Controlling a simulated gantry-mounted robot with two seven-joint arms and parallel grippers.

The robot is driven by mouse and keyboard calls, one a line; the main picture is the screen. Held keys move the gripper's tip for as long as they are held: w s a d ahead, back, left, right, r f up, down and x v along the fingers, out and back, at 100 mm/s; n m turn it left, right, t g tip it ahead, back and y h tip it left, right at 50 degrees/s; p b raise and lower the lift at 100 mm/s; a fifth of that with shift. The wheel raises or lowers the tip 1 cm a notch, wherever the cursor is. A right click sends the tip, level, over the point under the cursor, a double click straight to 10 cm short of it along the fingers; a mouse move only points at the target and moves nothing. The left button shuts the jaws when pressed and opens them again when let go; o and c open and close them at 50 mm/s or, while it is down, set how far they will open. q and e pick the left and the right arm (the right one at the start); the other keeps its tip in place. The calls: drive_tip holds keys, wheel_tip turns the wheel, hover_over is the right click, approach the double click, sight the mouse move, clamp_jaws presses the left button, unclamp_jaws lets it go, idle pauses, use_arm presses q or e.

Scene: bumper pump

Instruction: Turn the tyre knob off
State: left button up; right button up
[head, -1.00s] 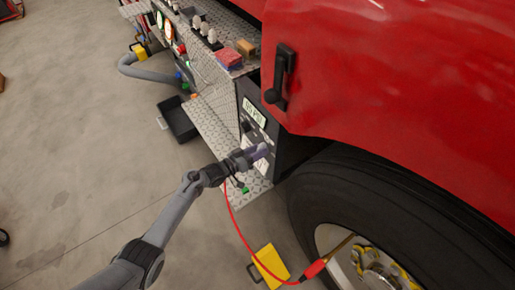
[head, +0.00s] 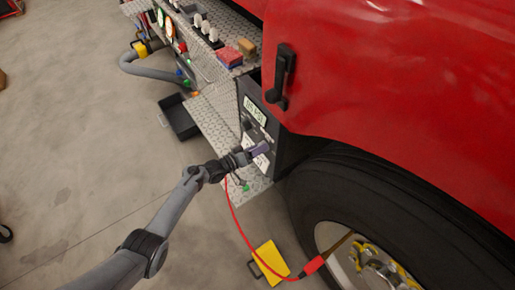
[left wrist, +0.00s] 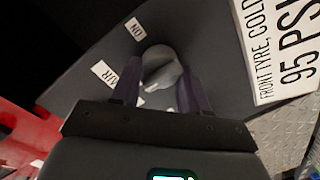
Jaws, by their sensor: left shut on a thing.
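The tyre knob (left wrist: 160,68) is a grey round knob on a dark panel in the left wrist view. Labels "ON" and "AIR" show beside it. My left gripper (left wrist: 160,85) is shut on the knob, with one finger on each side. In the head view my left gripper (head: 262,148) is at the dark panel (head: 284,150) below a small display (head: 255,111), and it hides the knob. A red hose (head: 240,233) runs from near the panel to the wheel's valve. My right gripper is not in view.
The red truck body (head: 400,80) overhangs to the right, above a large black tyre (head: 370,200). A yellow chock (head: 270,262) and a black tray (head: 180,118) are on the floor. A diamond-plate step (head: 215,115) lies beside the panel. Open floor is at the left.

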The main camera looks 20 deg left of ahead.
use_arm(q)
drive_tip(key=shift+f, duration=0.15)
drive_tip(key=o, duration=0.8)
drive_tip(key=shift+o, duration=1.2)
drive_tip(key=shift+d, duration=0.1)
drive_tip(key=p+v, duration=0.4)
drive_tip(key=v, duration=0.7)
